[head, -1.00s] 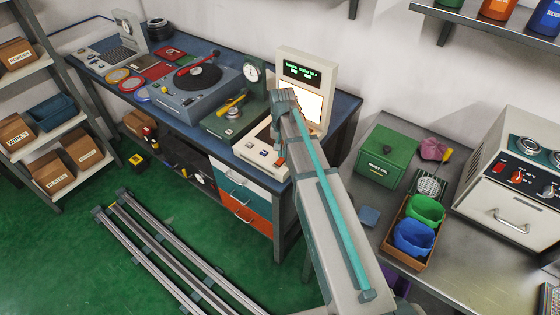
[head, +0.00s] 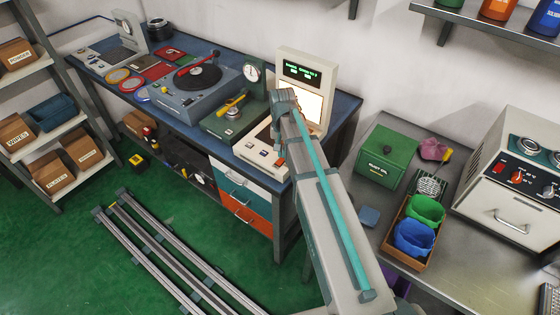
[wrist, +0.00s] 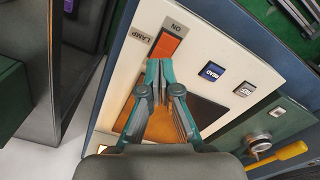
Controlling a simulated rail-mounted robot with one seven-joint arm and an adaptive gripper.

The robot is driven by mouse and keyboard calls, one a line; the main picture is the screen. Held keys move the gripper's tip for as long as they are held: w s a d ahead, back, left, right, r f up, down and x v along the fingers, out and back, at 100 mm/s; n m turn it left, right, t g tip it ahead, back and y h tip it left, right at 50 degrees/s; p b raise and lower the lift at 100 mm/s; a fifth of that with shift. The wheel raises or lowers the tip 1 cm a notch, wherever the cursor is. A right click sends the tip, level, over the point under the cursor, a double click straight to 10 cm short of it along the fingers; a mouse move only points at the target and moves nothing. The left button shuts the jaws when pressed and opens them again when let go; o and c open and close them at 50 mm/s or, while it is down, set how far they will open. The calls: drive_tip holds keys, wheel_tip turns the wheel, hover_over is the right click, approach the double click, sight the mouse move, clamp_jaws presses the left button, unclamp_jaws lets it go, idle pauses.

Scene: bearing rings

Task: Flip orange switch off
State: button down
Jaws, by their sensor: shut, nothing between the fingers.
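The orange switch (wrist: 170,43) is a rocker on a cream panel (wrist: 203,62) in the wrist view, between a LAMP label (wrist: 142,38) and an ON label (wrist: 177,27). My gripper (wrist: 160,68) is shut and empty, its fingertips at the rocker's lower end as pictured. I cannot tell whether they touch it. In the head view, the cream device (head: 262,156) stands on the blue bench with its upright screen (head: 312,106) lit bright.
A green device with a yellow lever (head: 232,103) stands to the device's left. A turntable (head: 195,85) is farther left. A green box (head: 386,154) stands on the metal table at right.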

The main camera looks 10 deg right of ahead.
sight(282, 159)
drive_tip(key=shift+f+b, duration=0.5)
drive_tip(key=shift+f, duration=0.7)
idle(0.6)
drive_tip(key=shift+r, duration=0.15)
drive_tip(key=shift+r+p, duration=2.35)
drive_tip(key=shift+r, duration=1.05)
